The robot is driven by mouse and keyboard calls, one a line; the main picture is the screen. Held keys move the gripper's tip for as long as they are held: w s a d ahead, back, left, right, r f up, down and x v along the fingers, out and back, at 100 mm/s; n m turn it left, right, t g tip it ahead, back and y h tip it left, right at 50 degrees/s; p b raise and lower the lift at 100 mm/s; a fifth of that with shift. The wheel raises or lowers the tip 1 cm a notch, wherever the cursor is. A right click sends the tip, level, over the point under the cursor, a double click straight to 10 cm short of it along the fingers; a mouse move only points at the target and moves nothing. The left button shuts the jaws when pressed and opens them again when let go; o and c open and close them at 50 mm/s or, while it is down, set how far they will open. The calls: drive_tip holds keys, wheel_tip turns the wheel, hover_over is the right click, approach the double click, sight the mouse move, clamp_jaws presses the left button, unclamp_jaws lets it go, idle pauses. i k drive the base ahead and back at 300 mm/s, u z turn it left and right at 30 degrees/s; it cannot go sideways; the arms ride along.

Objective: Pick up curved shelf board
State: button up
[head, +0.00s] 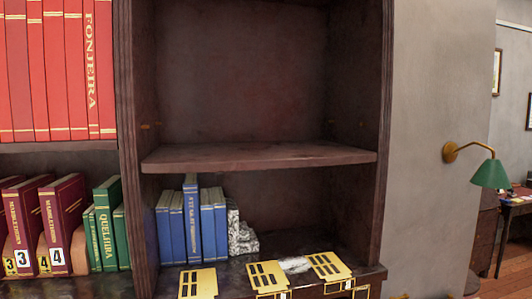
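The curved shelf board (255,156) is a dark brown wooden board with a bowed front edge. It spans the middle of the open bookcase bay in the head view, between the two dark uprights. Its top is bare. My gripper is not in view, so where it is relative to the board cannot be told.
Blue books (192,222) and a grey stone-like bookend (238,232) stand below the board. Yellow cards (198,283) lie on the lower ledge. A green wall lamp (489,174) juts out at right. Space above the board is empty.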

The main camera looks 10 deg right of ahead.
sight(228, 157)
drive_tip(key=u, duration=3.2)
drive_tip(key=k, duration=0.6)
